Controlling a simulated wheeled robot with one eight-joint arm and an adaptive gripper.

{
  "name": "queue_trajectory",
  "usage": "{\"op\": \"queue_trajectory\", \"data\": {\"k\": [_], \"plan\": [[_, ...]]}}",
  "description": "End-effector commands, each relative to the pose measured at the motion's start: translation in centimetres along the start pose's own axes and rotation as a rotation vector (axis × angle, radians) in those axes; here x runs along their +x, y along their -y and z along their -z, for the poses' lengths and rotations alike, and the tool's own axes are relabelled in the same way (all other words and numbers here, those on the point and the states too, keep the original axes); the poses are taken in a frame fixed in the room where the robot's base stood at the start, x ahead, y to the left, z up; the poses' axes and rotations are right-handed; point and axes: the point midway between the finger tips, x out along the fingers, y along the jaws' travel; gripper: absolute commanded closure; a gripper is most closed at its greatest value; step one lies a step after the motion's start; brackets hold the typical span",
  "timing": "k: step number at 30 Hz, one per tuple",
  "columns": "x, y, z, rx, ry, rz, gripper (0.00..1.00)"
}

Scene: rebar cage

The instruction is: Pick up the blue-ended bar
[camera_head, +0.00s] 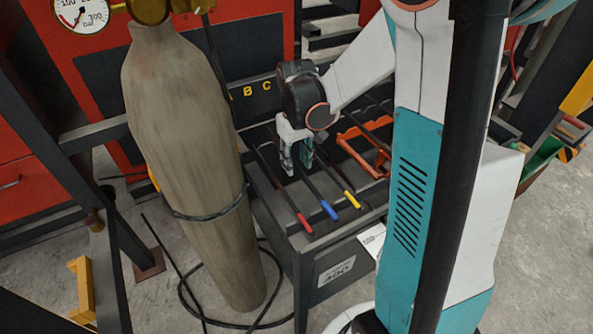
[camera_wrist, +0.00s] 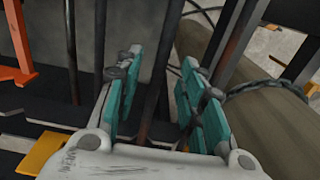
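The blue-ended bar (camera_head: 329,210) lies on a dark rack between a red-ended bar (camera_head: 304,223) and a yellow-ended bar (camera_head: 351,199). My gripper (camera_head: 296,172) points down over the bars, behind the coloured ends in the head view. In the wrist view, my gripper (camera_wrist: 156,95) is open, with teal pads apart on both sides of a dark bar (camera_wrist: 153,80). A gap shows between this bar and the pads. Its coloured end is not visible there, but its middle place among the bars fits the blue-ended one. The far part of the bar is hidden behind the gripper.
A tall grey gas cylinder (camera_head: 180,130) stands close to the left of the rack (camera_head: 312,240). An orange bracket (camera_head: 360,150) sits to the right of the bars. A red cabinet (camera_head: 262,22) stands behind. A dark hose (camera_head: 188,295) lies on the floor.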

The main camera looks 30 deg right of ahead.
Motion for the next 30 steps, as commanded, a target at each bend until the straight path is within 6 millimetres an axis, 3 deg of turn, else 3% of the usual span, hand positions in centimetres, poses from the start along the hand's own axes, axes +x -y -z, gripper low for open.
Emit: {"op": "queue_trajectory", "data": {"k": [2, 8, 13, 14, 30], "plan": [[0.84, -0.02, 0.0, 0.0, 0.0, 0.0, 0.63], [0.82, -0.03, -0.02, 0.001, 0.0, 0.0, 0.63], [0.81, -0.03, -0.02, 0.001, 0.0, 0.0, 0.97], [0.81, -0.03, -0.02, 0.001, 0.0, 0.0, 1.0], [0.04, -0.04, -0.02, 0.001, 0.0, 0.0, 1.0]]}}
